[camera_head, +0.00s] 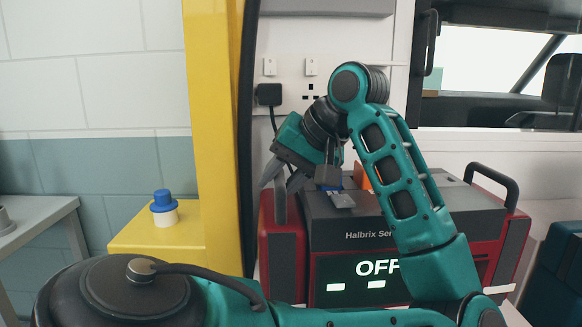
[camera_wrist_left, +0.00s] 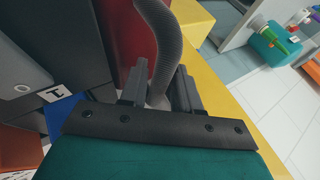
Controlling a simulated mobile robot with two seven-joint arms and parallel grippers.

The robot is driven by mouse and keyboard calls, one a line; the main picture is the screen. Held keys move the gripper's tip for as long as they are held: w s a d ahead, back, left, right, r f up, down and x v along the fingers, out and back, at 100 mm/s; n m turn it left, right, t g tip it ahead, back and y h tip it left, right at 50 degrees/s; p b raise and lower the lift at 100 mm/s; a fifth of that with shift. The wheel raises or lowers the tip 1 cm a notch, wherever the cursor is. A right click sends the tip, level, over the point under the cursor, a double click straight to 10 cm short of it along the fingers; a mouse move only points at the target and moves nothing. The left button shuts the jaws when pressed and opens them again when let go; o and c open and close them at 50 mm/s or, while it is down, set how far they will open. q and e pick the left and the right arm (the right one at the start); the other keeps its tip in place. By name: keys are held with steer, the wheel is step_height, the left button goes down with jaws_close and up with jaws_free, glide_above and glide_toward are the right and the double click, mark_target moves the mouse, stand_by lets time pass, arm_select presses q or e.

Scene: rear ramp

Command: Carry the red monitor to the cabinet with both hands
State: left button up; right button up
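The red monitor (camera_head: 403,222) is a red and dark grey case. Its front display reads "OFF", partly covered by my left arm. A black handle (camera_head: 512,186) stands at its right end. My left gripper (camera_head: 283,184) points down at the monitor's left end, fingers spread on either side of the grey left handle (camera_head: 280,207). In the left wrist view the ribbed grey handle (camera_wrist_left: 168,45) runs between the fingers (camera_wrist_left: 160,88); contact cannot be made out. The monitor's red side (camera_wrist_left: 128,35) shows behind. My right gripper is not in view. The cabinet cannot be identified.
A yellow post (camera_head: 212,130) and a yellow ledge with a blue-capped knob (camera_head: 163,203) stand left of the monitor. A black plug (camera_head: 269,95) with a cable sits in the wall behind. A dark blue case (camera_head: 555,275) is at the right.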

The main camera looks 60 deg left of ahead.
arm_select(q)
steer(key=shift+a+f, duration=0.1)
jaws_close()
stand_by(0.3)
stand_by(1.2)
